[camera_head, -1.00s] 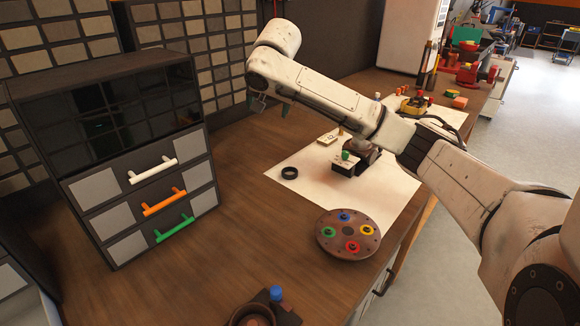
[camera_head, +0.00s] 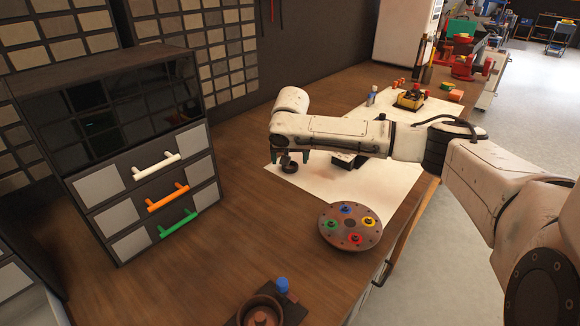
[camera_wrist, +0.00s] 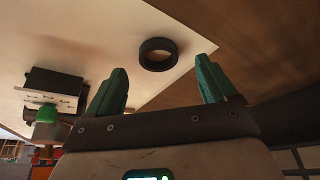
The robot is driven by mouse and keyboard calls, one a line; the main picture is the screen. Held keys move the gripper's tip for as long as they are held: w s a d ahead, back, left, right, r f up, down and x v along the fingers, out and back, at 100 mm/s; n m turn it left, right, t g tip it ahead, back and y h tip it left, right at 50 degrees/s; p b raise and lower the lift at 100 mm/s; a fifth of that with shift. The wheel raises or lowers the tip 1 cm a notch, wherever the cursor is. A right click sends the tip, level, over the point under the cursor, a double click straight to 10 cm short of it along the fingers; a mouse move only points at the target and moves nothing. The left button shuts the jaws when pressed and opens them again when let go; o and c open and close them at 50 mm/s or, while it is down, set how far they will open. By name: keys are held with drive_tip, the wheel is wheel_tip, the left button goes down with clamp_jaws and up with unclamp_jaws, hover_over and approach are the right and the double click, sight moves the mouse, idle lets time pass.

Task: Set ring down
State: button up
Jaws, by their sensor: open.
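The dark ring (camera_wrist: 158,54) lies flat on the white sheet, close to the sheet's corner, in the wrist view. In the head view the ring (camera_head: 289,168) shows as a dark shape just below my gripper (camera_head: 289,157). My gripper has green fingers, spread apart and pointing down. In the wrist view the ring appears just beyond the gap between the fingertips (camera_wrist: 162,64), with nothing held between them. The ring's exact height distance from the fingertips cannot be told.
A dark block with a pale label (camera_wrist: 54,92) and a green knob stands on the sheet, partly hidden by my arm in the head view. A round brown plate (camera_head: 349,227) with coloured rings lies in front. A drawer cabinet (camera_head: 120,160) stands left. Bare wood lies between.

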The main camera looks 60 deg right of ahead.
drive_tip(key=shift+x, duration=1.55)
drive_tip(key=shift+s, duration=0.1)
drive_tip(key=c, duration=1.2)
drive_tip(key=shift+c, duration=0.5)
drive_tip(key=shift+r, duration=0.15)
